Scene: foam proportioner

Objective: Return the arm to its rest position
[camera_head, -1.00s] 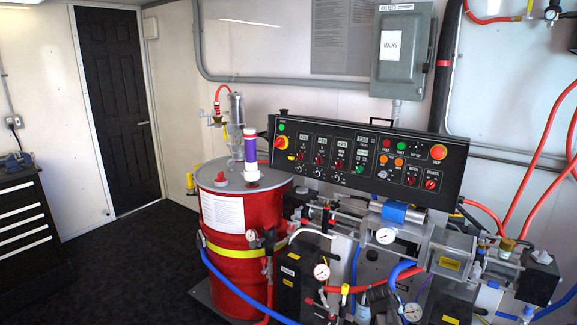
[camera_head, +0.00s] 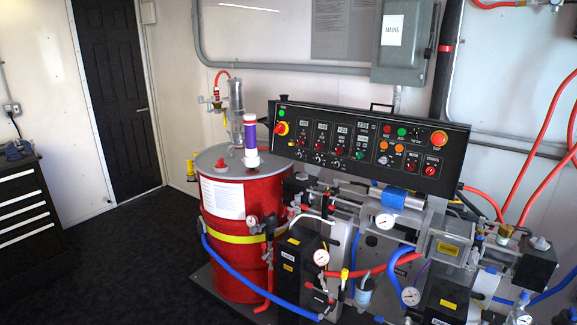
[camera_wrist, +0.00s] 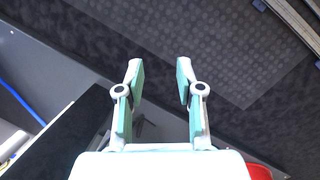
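My gripper (camera_wrist: 159,75) shows in the wrist view, with its two pale green and white fingers spread apart and nothing between them. It points at the dark patterned floor. Neither my gripper nor my arm shows in the head view. The foam proportioner's black control panel (camera_head: 368,145) stands at the centre right of the head view, above gauges, hoses and pumps.
A red drum (camera_head: 268,198) stands left of the machine. A black drawer cabinet (camera_head: 25,205) is at the left, near a dark door (camera_head: 112,90). Open dark floor (camera_head: 135,255) lies between them. A grey electrical box (camera_head: 403,45) hangs on the wall.

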